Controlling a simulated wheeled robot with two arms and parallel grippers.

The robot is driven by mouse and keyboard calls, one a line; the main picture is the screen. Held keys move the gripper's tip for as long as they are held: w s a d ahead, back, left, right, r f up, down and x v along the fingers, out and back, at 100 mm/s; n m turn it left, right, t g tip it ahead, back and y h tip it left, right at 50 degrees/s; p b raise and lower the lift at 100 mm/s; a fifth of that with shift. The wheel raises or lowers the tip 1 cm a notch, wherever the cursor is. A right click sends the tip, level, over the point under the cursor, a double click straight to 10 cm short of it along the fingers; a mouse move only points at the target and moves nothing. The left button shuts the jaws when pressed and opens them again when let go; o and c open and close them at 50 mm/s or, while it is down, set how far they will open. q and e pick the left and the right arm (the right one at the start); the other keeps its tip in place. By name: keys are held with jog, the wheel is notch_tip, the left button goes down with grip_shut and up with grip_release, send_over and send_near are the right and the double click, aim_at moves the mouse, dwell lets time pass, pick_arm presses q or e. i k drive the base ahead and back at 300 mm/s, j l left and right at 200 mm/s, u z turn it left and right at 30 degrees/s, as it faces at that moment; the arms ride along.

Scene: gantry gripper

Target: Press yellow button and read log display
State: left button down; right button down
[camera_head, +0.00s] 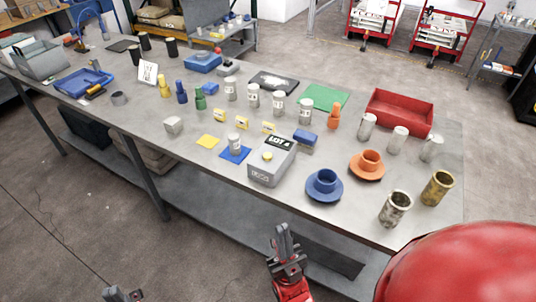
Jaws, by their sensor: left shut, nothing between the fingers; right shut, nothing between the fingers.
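A grey box (262,173) stands near the front edge of the table, right of its middle. A round yellow button (267,156) sits on its top. Behind the button, a dark display (280,143) shows white text that looks like "LOT A". My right gripper (282,231) is shut and empty, in front of the table edge, below the box in the picture and apart from it. My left gripper (124,293) is shut and empty at the bottom edge, mostly cut off, far from the box.
A blue square with a small canister (235,140) lies left of the box. A blue block (306,141) stands behind it, right. A blue flanged cup (324,184), an orange flanged cup (369,162) and metal cylinders (395,208) stand to the right. A red bin (400,112) is behind.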

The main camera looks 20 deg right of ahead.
aim_at(267, 156)
jog(key=z, duration=1.6)
jog(key=i+j, duration=0.15)
jog(key=j, duration=0.2)
jog(key=i+j, duration=0.1)
jog(key=j, duration=0.25)
jog(key=i+j, duration=0.15)
jog(key=j, duration=0.2)
jog(key=l+z, duration=0.05)
